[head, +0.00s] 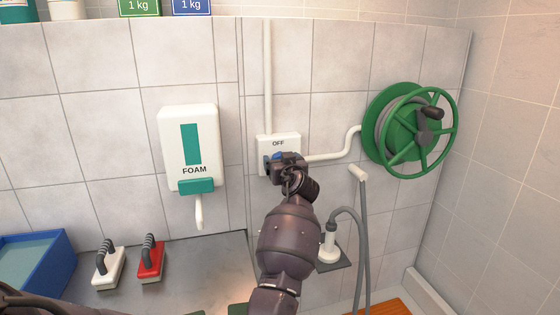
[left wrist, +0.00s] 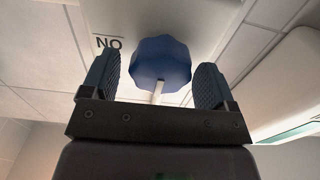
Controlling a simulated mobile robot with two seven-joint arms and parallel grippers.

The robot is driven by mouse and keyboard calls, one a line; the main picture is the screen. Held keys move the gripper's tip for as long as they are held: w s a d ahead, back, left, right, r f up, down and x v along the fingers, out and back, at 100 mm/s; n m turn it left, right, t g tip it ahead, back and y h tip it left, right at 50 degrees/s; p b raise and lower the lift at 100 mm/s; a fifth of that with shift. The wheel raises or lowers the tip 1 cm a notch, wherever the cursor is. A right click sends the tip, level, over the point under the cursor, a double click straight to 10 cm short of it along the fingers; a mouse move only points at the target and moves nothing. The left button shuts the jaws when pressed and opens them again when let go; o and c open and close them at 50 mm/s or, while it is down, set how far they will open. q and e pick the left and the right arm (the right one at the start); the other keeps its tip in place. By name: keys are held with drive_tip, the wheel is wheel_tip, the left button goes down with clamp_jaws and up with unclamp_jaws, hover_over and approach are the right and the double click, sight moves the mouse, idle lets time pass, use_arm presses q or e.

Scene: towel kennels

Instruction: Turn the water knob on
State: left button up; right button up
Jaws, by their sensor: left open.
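The blue water knob (head: 270,158) sits on a white valve box (head: 291,140) on the tiled wall, marked OFF at the top. My left gripper (head: 287,160) is in front of the box and covers much of the knob in the head view. In the left wrist view, the knob (left wrist: 162,60) lies between the two fingers of the open gripper (left wrist: 157,80), with a gap showing on each side. A pale pointer (left wrist: 158,92) extends from the knob, and an upside-down ON label (left wrist: 109,42) shows beside one finger. My right gripper is not in view.
A FOAM dispenser (head: 188,140) hangs left of the valve box. A green hose reel (head: 412,130) is at the right, joined by a white pipe (head: 335,155). A white brush (head: 108,268) and red brush (head: 151,262) lie below, near a blue tray (head: 62,268).

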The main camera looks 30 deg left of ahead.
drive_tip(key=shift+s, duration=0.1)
use_arm(q)
drive_tip(key=c, duration=0.9)
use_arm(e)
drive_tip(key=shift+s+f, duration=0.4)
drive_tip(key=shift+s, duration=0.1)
